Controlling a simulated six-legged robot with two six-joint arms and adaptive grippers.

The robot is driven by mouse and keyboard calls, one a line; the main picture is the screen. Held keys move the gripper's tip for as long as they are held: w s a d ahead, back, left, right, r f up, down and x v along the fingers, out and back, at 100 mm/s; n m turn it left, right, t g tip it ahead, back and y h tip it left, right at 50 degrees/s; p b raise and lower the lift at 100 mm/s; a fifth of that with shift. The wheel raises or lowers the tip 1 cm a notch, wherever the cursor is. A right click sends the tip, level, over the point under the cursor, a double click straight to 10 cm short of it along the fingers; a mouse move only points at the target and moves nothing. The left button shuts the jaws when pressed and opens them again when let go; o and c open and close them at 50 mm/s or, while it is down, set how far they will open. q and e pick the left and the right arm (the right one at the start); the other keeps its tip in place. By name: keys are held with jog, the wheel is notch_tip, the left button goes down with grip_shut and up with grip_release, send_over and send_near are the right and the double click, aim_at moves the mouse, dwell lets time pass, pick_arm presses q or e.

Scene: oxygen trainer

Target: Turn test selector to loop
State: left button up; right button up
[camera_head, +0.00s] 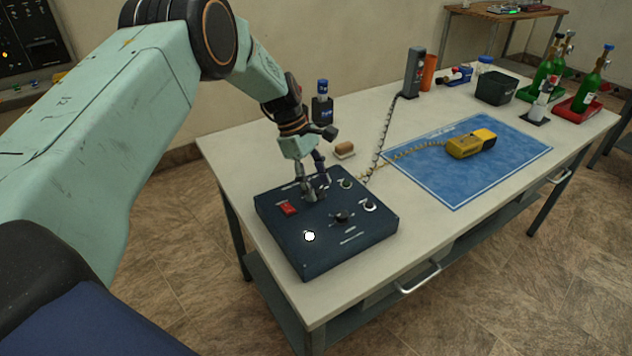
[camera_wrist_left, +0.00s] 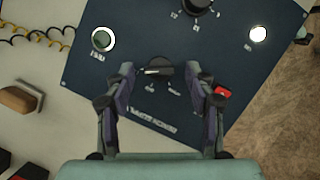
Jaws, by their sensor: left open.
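A dark blue control box (camera_head: 325,250) stands on the near end of the workbench; the wrist view shows its face (camera_wrist_left: 200,120). A black selector knob (camera_wrist_left: 158,69) with a pale pointer line sits on this face, with small labels around it too blurred to read. My left gripper (camera_head: 315,193) reaches down over the box. In the wrist view the left gripper (camera_wrist_left: 160,76) is open, with one finger on each side of the knob. I cannot tell whether the fingers touch it. In the head view the fingers largely hide this knob. My right gripper is not in view.
The box also carries a red switch (camera_head: 288,208), a green button (camera_head: 345,183), another black knob (camera_head: 343,216) and a lit white lamp (camera_head: 309,236). A brown block (camera_head: 344,148) lies behind it. A yellow device (camera_head: 470,144) rests on a blue mat (camera_head: 455,190).

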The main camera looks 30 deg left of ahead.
pick_arm(q)
jog(key=v, duration=1.2)
jog(key=shift+w, duration=0.1)
